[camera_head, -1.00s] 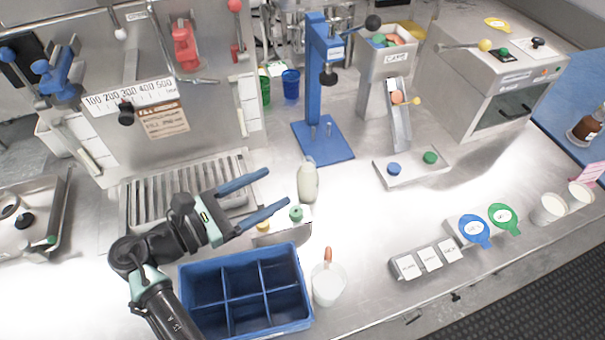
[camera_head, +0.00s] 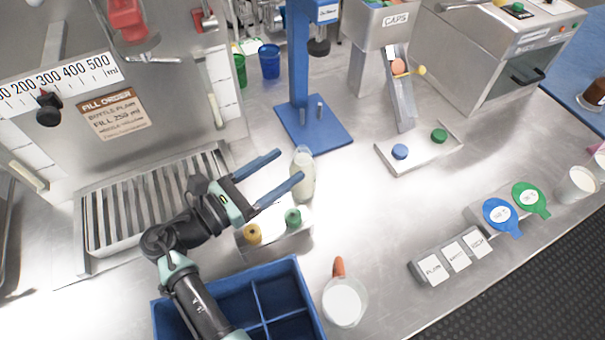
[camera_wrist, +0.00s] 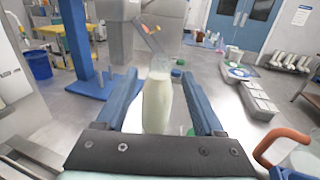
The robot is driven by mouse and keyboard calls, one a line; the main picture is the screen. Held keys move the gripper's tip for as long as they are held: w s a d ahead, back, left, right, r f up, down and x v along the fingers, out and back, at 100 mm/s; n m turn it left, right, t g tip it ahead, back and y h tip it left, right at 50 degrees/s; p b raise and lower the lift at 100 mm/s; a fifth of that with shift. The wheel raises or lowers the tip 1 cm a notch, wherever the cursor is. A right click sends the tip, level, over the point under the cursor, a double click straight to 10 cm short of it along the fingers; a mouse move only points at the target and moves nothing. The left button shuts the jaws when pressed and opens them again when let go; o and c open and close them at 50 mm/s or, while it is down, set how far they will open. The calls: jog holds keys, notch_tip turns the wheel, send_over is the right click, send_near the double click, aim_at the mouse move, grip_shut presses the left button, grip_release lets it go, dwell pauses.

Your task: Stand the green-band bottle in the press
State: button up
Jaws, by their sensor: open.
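A clear bottle of pale milky liquid (camera_head: 307,184) stands upright on the steel counter. No green band can be made out on it. My gripper (camera_head: 290,164) is open, its two blue fingers level and pointing at the bottle. In the wrist view the bottle (camera_wrist: 157,103) shows between the open fingers (camera_wrist: 159,74); whether they touch it cannot be told. The press is the blue column stand (camera_head: 300,70) behind the bottle, with a blue base plate (camera_head: 330,138) bearing two short pins. No bottle stands on the base.
A steel block with a yellow stopper (camera_head: 252,233) and a green stopper (camera_head: 293,218) lies beneath my gripper. A blue divided crate (camera_head: 312,320) and a white jug (camera_head: 343,303) are in front. The cap chute (camera_head: 400,105) stands right of the press. Counter right of the bottle is clear.

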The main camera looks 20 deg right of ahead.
aim_at(297, 160)
jog(key=x, duration=0.6)
jog(key=shift+f, duration=0.15)
grip_shut()
